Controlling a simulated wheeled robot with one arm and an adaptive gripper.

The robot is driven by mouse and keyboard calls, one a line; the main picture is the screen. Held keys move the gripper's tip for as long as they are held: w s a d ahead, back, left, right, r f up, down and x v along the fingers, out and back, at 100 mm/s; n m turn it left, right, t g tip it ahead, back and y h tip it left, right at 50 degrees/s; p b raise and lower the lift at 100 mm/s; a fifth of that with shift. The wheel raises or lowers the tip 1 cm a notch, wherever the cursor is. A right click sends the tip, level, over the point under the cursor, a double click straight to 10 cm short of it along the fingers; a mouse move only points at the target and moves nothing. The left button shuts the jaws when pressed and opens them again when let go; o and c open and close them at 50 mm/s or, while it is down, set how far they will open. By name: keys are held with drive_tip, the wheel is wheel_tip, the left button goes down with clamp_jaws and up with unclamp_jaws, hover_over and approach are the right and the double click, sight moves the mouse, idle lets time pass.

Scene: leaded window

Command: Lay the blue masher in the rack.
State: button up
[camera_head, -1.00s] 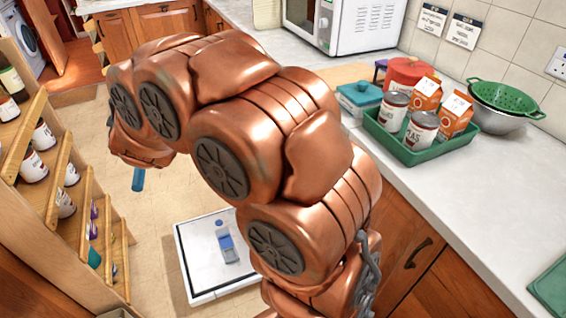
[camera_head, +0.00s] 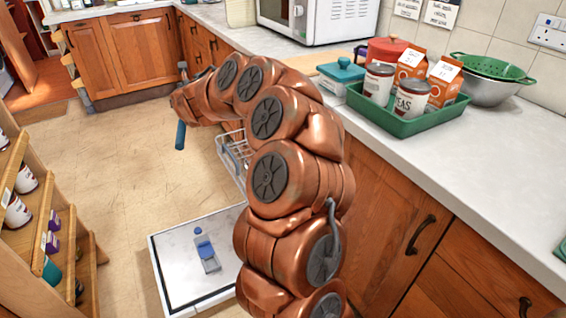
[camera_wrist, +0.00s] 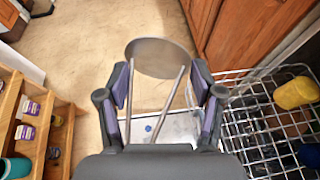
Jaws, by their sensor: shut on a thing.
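My gripper (camera_wrist: 160,88) is shut on the blue masher. In the wrist view, the masher's round metal plate (camera_wrist: 160,58) and two thin rods show between and beyond the purple-padded fingers. Its handle is hidden there. In the head view, the blue handle (camera_head: 180,135) hangs below the end of my copper arm, and the gripper itself is mostly hidden. The wire rack (camera_head: 232,150) is just right of the handle in the picture, partly behind my arm. The rack's grid (camera_wrist: 262,130) fills the wrist view's right side. The masher is held apart from it, in the air.
A yellow item (camera_wrist: 296,92) and a dark blue item (camera_wrist: 310,155) are in the rack. The open dishwasher door (camera_head: 170,270) lies low, with a blue-grey dispenser (camera_head: 206,250). A wooden shelf unit (camera_head: 40,240) stands left. A counter holds a green tray (camera_head: 440,119). Floor between is clear.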

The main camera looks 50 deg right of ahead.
drive_tip(key=d+f+b, duration=0.3)
drive_tip(key=d+b, duration=0.1)
drive_tip(key=d, duration=0.2)
drive_tip(key=d+f+n+b, duration=0.1)
drive_tip(key=d+f+b, duration=0.3)
drive_tip(key=d, duration=0.2)
drive_tip(key=shift+w+d+t+y, duration=0.25)
drive_tip(key=shift+d+t+y, duration=0.05)
drive_tip(key=shift+d+y, duration=0.1)
drive_tip(key=s+d+f+y+b, duration=0.1)
drive_tip(key=d+f+b, duration=0.2)
drive_tip(key=s+d+f+n+y+b, duration=0.1)
drive_tip(key=d+f+b, duration=0.2)
drive_tip(key=d+b, duration=0.1)
drive_tip(key=s+d+f+n+y+b, duration=0.1)
drive_tip(key=s+d+f+b, duration=0.1)
drive_tip(key=d+f+b, duration=0.1)
drive_tip(key=shift+d+t, duration=0.3)
drive_tip(key=shift+d, duration=0.4)
drive_tip(key=shift+s+d+f+n+b, duration=0.2)
drive_tip(key=shift+s+d+n+b, duration=0.2)
drive_tip(key=shift+b, duration=0.15)
wheel_tip(320, 180, down, 5)
drive_tip(key=b, duration=0.2)
drive_tip(key=shift+s+b, duration=0.1)
drive_tip(key=shift+b, duration=0.25)
drive_tip(key=shift+c, duration=0.7)
wheel_tip(320, 180, down, 5)
drive_tip(key=b, duration=0.2)
drive_tip(key=shift+b, duration=0.35)
